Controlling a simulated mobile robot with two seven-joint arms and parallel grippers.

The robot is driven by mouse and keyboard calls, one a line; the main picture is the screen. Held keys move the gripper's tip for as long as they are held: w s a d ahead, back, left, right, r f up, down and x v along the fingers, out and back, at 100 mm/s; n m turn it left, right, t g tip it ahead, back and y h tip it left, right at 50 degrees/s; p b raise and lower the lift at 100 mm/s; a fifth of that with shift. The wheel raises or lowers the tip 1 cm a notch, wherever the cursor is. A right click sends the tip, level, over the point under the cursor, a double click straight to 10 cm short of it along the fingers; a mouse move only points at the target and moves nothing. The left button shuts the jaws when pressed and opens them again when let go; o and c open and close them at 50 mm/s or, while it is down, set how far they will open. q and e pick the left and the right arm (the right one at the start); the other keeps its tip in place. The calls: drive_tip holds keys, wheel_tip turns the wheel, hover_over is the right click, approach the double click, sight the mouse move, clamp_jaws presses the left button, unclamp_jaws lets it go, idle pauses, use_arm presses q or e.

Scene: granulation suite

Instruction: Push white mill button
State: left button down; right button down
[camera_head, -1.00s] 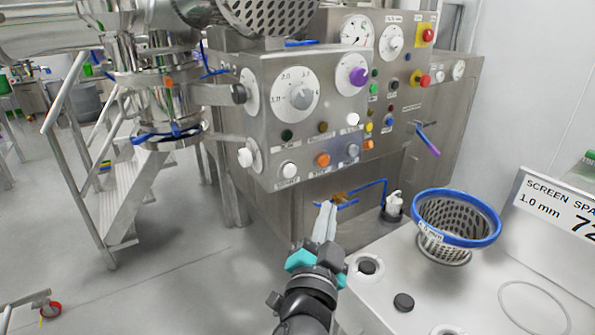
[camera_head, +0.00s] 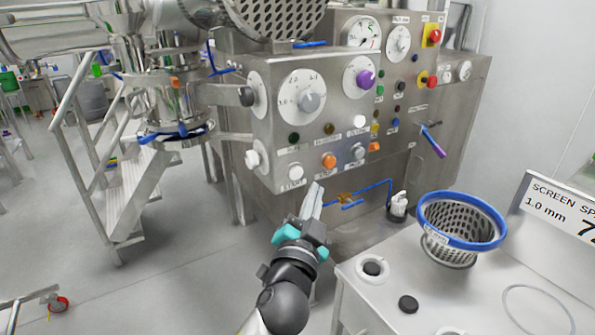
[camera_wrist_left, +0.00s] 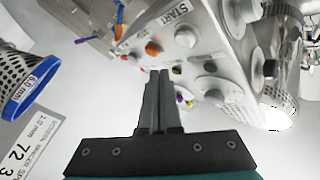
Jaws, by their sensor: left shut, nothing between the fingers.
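The steel mill panel (camera_head: 270,125) carries rows of buttons and dials. A white button (camera_head: 295,172) sits at the left of its bottom row, beside an orange button (camera_head: 329,160). In the left wrist view a white button (camera_wrist_left: 185,37) lies beside a START label, with an orange button (camera_wrist_left: 153,47) to its left. Another white button (camera_head: 360,121) is higher on the panel. My left gripper (camera_head: 317,187) is shut and empty, its fingertips pointing up just below the bottom row. It also shows in the left wrist view (camera_wrist_left: 160,73). My right gripper is not in view.
A white-topped table (camera_head: 375,310) with a blue-rimmed mesh basket (camera_head: 462,219) and a black cap (camera_head: 408,304) stands at the right. A purple-handled lever (camera_head: 433,146) sticks out from the machine.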

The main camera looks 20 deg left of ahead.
sight(296, 173)
use_arm(q)
drive_tip(key=shift+w+a, duration=1.05)
drive_tip(key=shift+a, duration=0.3)
idle(1.1)
drive_tip(key=shift+w+a, duration=0.25)
drive_tip(key=shift+a, duration=0.1)
